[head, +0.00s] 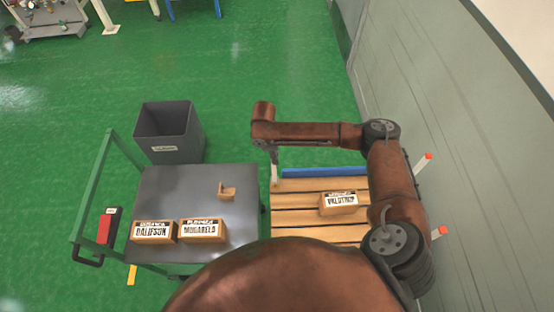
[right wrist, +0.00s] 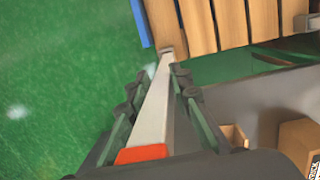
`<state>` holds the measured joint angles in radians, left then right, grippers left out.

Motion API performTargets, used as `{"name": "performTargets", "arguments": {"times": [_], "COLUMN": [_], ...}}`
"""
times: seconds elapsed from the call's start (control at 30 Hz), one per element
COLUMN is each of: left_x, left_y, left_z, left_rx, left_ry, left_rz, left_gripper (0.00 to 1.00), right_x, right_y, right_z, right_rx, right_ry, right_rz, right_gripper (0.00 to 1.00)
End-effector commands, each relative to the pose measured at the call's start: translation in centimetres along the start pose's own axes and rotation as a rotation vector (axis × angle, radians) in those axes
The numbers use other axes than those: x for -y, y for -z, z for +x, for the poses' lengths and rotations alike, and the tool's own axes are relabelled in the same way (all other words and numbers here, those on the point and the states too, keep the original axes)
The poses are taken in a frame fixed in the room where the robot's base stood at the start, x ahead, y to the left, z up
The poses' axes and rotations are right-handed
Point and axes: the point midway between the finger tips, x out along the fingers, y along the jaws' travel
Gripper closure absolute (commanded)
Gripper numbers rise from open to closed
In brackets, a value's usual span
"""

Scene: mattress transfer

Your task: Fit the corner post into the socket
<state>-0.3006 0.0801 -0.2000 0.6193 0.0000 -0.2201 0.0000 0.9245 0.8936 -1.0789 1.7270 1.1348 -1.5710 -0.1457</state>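The corner post (right wrist: 155,105) is a pale grey bar with a red end (right wrist: 143,154). My right gripper (right wrist: 160,88) is shut on it, with fingers on both sides; in the head view the gripper (head: 273,150) points down at the pallet's far left corner. There the post shows as a short pale bar (head: 275,172). Its far tip meets a small brownish piece at the pallet corner (right wrist: 167,52), seemingly the socket. I cannot tell whether the tip is inside or just above it. The slatted wooden pallet (head: 300,201) has a blue far edge. My left gripper is out of view.
Two red-tipped posts (head: 422,160) (head: 438,232) stand on the pallet's right side, near the grey wall. A labelled box (head: 339,203) lies on the slats. Left is a grey cart (head: 185,185) with two boxes and a small wooden bracket (head: 227,191). A dark bin (head: 168,132) stands behind it.

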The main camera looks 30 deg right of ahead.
Motion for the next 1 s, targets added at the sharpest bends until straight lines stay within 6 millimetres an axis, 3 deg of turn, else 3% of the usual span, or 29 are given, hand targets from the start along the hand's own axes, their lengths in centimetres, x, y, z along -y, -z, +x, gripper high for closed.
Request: {"name": "performTargets", "arguments": {"times": [0.03, 0.2, 0.57, 0.67, 1.0], "left_x": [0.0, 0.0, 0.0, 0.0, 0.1], "left_y": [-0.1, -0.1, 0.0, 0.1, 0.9], "left_z": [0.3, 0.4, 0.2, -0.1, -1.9], "left_rx": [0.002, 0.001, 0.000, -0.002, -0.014], "left_ry": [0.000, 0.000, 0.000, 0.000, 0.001], "left_rz": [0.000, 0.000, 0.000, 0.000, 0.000], "left_gripper": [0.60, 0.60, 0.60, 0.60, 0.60], "right_x": [1.2, 1.4, 1.4, 1.4, 0.9], "right_y": [-0.6, -0.6, -0.5, -0.5, -0.3], "right_z": [2.3, 2.4, 1.9, 0.6, -7.1], "right_rx": [0.020, 0.021, 0.022, 0.021, 0.017], "right_ry": [0.031, 0.037, 0.040, 0.038, 0.028], "right_rz": [-0.001, 0.000, -0.002, -0.003, -0.003], "right_gripper": [0.79, 0.68, 0.67, 0.67, 0.67]}}
